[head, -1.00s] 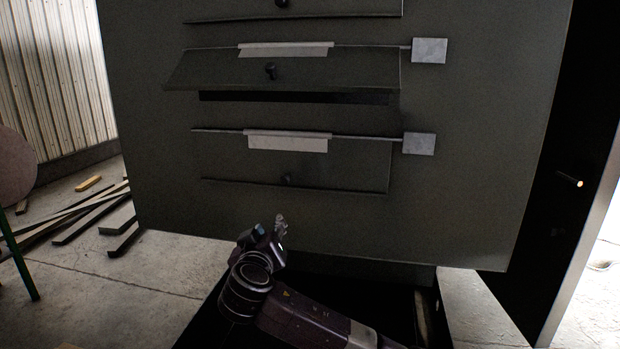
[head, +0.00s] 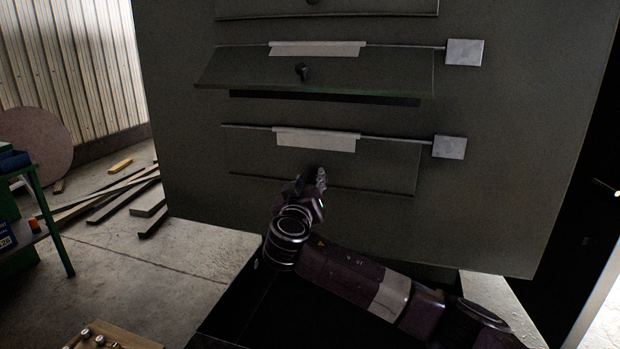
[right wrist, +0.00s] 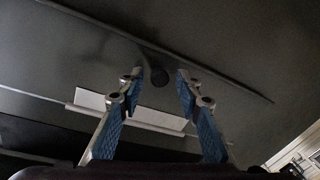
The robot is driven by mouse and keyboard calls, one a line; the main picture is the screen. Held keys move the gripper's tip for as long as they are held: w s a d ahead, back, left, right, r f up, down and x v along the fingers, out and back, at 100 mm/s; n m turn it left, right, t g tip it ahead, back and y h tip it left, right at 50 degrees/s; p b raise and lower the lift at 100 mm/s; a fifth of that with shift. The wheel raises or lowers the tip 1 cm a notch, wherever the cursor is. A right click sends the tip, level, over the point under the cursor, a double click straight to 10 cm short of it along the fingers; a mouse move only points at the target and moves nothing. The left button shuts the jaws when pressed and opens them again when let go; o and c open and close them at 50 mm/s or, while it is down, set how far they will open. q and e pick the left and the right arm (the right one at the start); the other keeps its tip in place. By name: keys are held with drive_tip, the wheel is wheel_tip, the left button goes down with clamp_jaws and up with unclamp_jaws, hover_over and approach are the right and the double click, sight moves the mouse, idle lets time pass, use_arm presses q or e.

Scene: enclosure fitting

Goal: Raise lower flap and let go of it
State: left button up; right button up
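The lower flap (head: 385,168) is a dark grey panel in the upright board, hanging shut under its hinge rod, with a pale strip (head: 316,140) across its top. My right gripper (head: 311,180) is in front of its lower middle and hides its knob in the head view. In the right wrist view, the dark round knob (right wrist: 159,76) shows between the tips of my right gripper (right wrist: 157,78). The fingers with blue pads are apart, with gaps visible beside the knob. The flap (right wrist: 60,62) fills the space behind. My left gripper is not in view.
Above, the upper flap (head: 370,75) is tilted outward over a dark slot, with its own knob (head: 302,72). Square metal plates (head: 449,147) end the rods on the right. A green-legged table (head: 52,220) and loose planks (head: 115,203) are on the left.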

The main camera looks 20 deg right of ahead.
clamp_jaws()
idle(0.5)
